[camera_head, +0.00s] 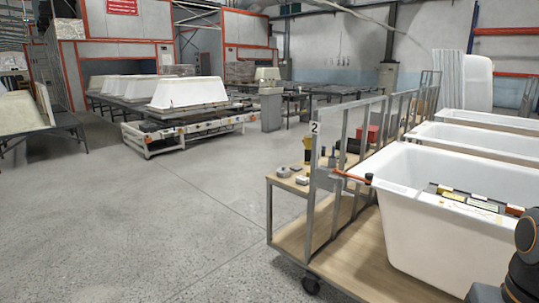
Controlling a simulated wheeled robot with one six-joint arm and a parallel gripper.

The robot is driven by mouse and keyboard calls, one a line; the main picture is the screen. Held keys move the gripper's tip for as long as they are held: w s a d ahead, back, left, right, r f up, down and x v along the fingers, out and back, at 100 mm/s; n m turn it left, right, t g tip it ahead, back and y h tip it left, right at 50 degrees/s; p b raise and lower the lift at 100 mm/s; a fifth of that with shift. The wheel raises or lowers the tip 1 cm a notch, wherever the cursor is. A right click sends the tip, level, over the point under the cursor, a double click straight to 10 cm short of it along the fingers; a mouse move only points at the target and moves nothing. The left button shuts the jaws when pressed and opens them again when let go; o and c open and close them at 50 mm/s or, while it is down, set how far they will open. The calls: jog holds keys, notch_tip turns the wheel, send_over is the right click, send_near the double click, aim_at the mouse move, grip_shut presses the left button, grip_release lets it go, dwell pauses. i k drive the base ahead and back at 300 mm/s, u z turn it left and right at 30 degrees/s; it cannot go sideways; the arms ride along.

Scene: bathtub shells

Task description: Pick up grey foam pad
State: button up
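I cannot pick out the grey foam pad for certain. Two small pale grey pieces, one (283,171) at the left and one (302,180) nearer, lie on the small wooden shelf (291,186) at the left end of the cart; they are too small to tell whether either is a foam pad. My gripper is not in view. Only dark and orange parts of my arm show at the lower right edge, in front of the nearest bathtub.
White bathtub shells stand in a row on the wooden cart (345,262); the nearest tub (430,240) has a tray of items (468,198) across it. Upright metal frames (318,205) border the cart. An orange-handled tool (352,177) sits at the nearest tub's corner. Open concrete floor (150,225) lies left.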

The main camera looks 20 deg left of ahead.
aim_at(295, 167)
jog(key=u, duration=1.35)
jog(key=i, duration=1.7)
jog(key=z, duration=0.65)
jog(key=i, duration=0.35)
jog(key=z, duration=0.3)
